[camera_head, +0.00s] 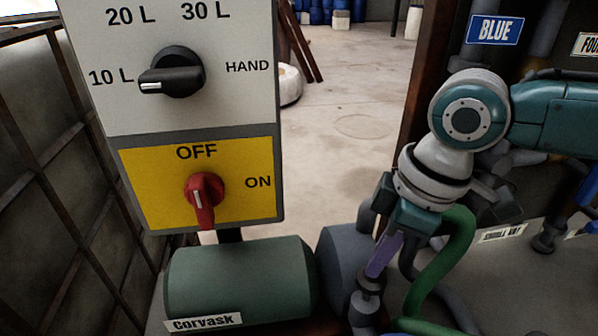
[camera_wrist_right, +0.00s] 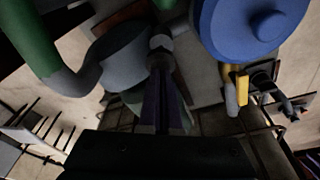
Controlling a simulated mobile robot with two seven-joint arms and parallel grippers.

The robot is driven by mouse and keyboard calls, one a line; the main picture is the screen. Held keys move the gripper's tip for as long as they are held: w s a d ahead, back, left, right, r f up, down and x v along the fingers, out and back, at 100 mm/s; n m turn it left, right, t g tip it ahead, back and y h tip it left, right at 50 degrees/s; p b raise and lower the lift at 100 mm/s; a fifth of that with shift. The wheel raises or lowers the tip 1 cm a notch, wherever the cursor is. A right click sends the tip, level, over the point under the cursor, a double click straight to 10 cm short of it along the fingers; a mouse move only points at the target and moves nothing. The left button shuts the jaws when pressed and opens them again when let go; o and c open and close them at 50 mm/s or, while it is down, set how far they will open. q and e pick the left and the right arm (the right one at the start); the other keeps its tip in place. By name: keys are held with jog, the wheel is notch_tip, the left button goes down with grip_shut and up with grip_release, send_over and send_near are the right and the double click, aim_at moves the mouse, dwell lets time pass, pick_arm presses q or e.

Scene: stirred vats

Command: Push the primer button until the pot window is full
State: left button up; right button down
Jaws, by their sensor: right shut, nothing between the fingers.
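My right gripper (camera_head: 379,266) points down with its purple fingers together and nothing between them. Its tips are at a small dark grey round fitting (camera_head: 367,283) beside the green motor. In the right wrist view the closed fingers (camera_wrist_right: 161,68) reach towards a grey round cap (camera_wrist_right: 160,42). This fitting may be the primer button; I cannot tell whether the tips touch it or whether it is pressed. I cannot make out the pot window in either view. My left gripper is not in view.
A control panel (camera_head: 127,140) stands at left, its black selector (camera_head: 172,72) by 10 L and its red switch (camera_head: 204,197) pointing down. Below is the green Corvask motor (camera_head: 240,275). A green hose (camera_head: 446,262) runs close beside my gripper. A blue drum-like part (camera_wrist_right: 250,30) shows in the wrist view.

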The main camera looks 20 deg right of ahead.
jog(key=shift+f+b, duration=0.85)
jog(key=shift+f, duration=0.7)
jog(key=shift+r+p, duration=2.1)
jog(key=shift+p, duration=0.35)
notch_tip(320, 180, up, 6)
jog(key=p, duration=0.6)
jog(key=shift+p, duration=0.4)
